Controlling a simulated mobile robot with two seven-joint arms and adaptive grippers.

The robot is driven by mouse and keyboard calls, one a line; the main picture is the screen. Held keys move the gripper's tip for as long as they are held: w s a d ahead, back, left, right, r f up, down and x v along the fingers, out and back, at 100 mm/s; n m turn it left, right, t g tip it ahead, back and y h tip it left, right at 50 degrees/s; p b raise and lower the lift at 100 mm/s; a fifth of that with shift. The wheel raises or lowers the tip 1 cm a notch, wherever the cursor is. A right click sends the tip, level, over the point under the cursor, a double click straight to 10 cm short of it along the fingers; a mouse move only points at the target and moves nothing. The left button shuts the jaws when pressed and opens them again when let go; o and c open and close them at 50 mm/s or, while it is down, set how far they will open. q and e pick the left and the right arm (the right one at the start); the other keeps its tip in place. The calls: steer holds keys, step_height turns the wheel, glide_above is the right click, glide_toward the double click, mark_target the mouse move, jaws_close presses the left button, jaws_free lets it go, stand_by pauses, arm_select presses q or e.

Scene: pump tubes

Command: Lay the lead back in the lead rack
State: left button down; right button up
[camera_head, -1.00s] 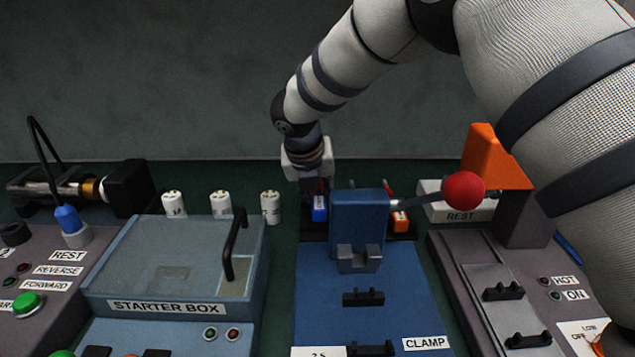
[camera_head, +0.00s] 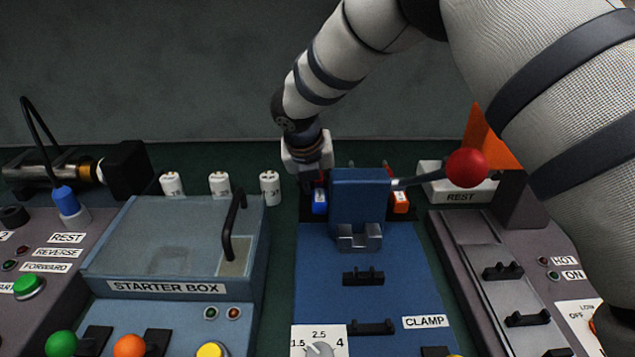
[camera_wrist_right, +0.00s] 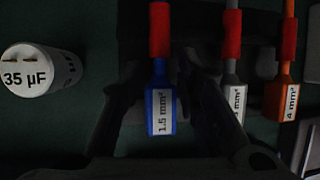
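The blue lead end marked 1.5 mm (camera_wrist_right: 160,110) has a red sleeve and lies between the fingers of my right gripper (camera_wrist_right: 168,80) in the right wrist view. The fingers are apart, with a gap on both sides of it. A grey lead end (camera_wrist_right: 235,97) lies beside the right finger, partly hidden by it. An orange lead end marked 4 mm (camera_wrist_right: 282,97) lies farther right. In the head view, my right gripper (camera_head: 313,180) is over the blue lead (camera_head: 320,203), behind the clamp. The dark lead rack (camera_head: 305,213) is mostly hidden. My left gripper is not in view.
The blue clamp block (camera_head: 357,205) with its red-knobbed lever (camera_head: 466,168) stands in front of the rack. Several white capacitors (camera_head: 270,188) stand left of it.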

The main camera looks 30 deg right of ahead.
steer(key=shift+o, duration=0.8)
